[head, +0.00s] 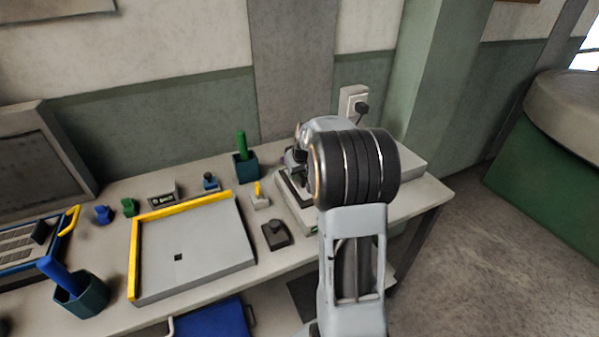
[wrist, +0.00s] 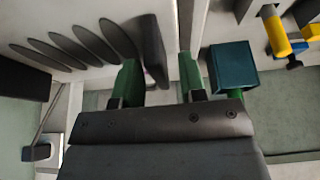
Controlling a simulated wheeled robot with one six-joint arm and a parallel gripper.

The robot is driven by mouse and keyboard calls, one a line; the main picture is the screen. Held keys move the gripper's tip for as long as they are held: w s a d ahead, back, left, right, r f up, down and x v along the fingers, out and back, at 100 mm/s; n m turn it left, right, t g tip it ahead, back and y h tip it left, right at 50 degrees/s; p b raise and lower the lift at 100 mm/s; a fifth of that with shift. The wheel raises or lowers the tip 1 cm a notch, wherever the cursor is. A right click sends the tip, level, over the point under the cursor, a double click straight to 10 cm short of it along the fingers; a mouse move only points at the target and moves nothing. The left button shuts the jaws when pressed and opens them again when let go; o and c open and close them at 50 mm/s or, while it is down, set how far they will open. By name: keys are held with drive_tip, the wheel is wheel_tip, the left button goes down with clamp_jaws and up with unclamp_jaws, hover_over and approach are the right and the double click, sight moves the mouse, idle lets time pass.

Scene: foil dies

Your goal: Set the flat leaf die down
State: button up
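I cannot tell which piece is the flat leaf die. Small pieces on the bench in the head view include a dark block with a knob (head: 275,235), a yellow-handled piece on a pale base (head: 259,196) and a blue-topped piece (head: 210,182). The yellow handle also shows at upper right in the wrist view (wrist: 275,32). My gripper (wrist: 158,80) has two green fingers, spread apart, with no held piece clearly visible between them. A dark upright slab (wrist: 152,50) stands just beyond the left finger. In the head view my arm largely hides the gripper at the bench's right end.
A grey board (head: 200,250) with yellow edging lies mid-bench. A teal cup (head: 246,167) holds a green rod; it is right of the fingers in the wrist view (wrist: 232,68). Another teal cup (head: 82,297) holds a blue rod. Several dark ovals (wrist: 70,45) line a pale surface.

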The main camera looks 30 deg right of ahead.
drive_tip(key=d+v, duration=0.1)
drive_tip(key=v, duration=1)
drive_tip(key=s+a+f+n, duration=0.1)
drive_tip(key=s+a+f, duration=0.2)
drive_tip(key=s+a, duration=0.6)
drive_tip(key=s+a+f, duration=0.2)
drive_tip(key=s+a, duration=0.6)
drive_tip(key=a, duration=0.4)
drive_tip(key=shift+s+f+n+g+y, duration=0.4)
drive_tip(key=shift+d+r+p, duration=0.1)
drive_tip(key=shift+r+p, duration=0.25)
drive_tip(key=shift+r, duration=0.3)
